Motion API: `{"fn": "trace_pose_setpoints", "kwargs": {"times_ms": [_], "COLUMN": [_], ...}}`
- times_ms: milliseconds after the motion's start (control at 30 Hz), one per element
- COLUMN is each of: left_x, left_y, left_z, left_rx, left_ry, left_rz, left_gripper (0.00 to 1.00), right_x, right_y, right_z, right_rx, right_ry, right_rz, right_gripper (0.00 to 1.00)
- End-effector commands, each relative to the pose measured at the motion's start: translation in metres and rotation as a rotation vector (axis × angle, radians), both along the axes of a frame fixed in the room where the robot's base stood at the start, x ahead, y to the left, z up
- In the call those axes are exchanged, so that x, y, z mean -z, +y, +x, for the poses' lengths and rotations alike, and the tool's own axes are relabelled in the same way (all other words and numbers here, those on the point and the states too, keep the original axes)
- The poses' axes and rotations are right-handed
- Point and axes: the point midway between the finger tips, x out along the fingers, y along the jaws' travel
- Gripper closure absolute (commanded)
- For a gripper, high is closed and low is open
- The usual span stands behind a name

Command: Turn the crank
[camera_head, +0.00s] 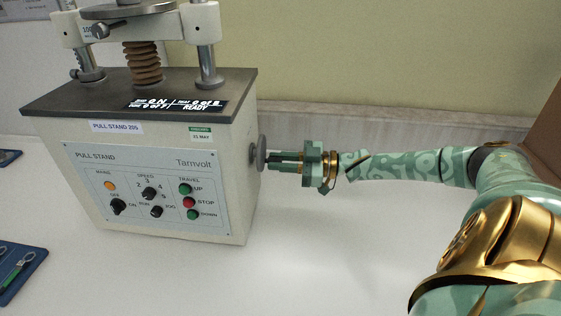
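The pull stand (160,189) is a light grey cabinet with a dark top and a labelled control panel. A round grey disc (261,153), which looks like the crank, stands out from its right side. My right gripper (273,161) comes in from the right, level with the disc, and its dark fingers point left at it. The fingertips are at the disc's outer face or just short of it. Any handle between the fingers is too small and hidden to make out, so I cannot tell whether they grip it. My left gripper is out of view.
A small display (178,104) on the dark top reads READY. The panel has knobs and UP, STOP and DOWN buttons. A blue tray (12,292) with a tool lies at the lower left. The white table is clear in front and to the right of the stand.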

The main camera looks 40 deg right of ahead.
Motion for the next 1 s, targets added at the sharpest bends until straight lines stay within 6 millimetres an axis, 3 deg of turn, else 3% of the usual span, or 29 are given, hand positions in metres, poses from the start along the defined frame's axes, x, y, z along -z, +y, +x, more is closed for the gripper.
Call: {"fn": "trace_pose_setpoints", "kwargs": {"times_ms": [133,400,667,700,733,1000], "left_x": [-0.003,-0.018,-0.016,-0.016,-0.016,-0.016], "left_y": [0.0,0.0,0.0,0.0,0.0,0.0], "left_z": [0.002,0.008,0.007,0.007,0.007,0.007], "left_rx": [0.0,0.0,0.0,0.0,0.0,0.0], "left_ry": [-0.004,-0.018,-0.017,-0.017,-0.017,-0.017], "left_rz": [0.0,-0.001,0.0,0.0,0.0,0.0], "left_gripper": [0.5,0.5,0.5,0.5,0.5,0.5], "right_x": [-0.003,-0.009,-0.007,-0.007,-0.007,-0.007], "right_y": [-0.001,-0.009,-0.009,-0.009,-0.009,-0.009], "right_z": [0.001,0.006,0.007,0.007,0.007,0.006], "right_rx": [0.002,0.001,0.001,0.001,0.001,0.001], "right_ry": [-0.027,-0.237,-0.242,-0.241,-0.241,-0.24], "right_rz": [-0.031,-0.295,-0.303,-0.303,-0.303,-0.301], "right_gripper": [1.0,1.0,1.0,0.7,0.62,0.59]}}
